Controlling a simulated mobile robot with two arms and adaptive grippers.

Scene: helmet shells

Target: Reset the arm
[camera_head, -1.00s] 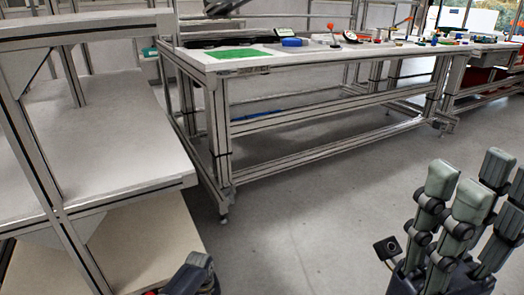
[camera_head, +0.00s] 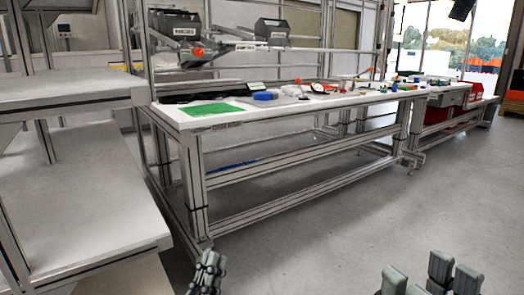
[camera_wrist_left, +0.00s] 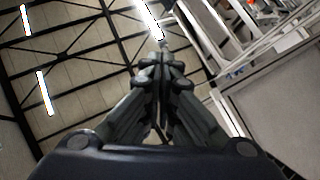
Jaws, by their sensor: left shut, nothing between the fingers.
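My left gripper (camera_head: 207,270) shows at the bottom edge of the head view, left of the middle. Its fingers are together and empty, pointing up. The left wrist view also shows these fingers (camera_wrist_left: 161,62) closed against each other, with nothing between them. My right gripper (camera_head: 428,278) is at the bottom right of the head view. Only its fingertips show, pointing up with a gap between them and nothing in the gap. The rest of it is cut off by the frame.
A white workbench (camera_head: 300,112) with a green mat (camera_head: 212,109), a blue item (camera_head: 264,96) and several small parts stands ahead. A shelf rack (camera_head: 80,215) is close on the left. The grey floor (camera_head: 330,245) is clear in front. The left wrist view shows the ceiling (camera_wrist_left: 75,60).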

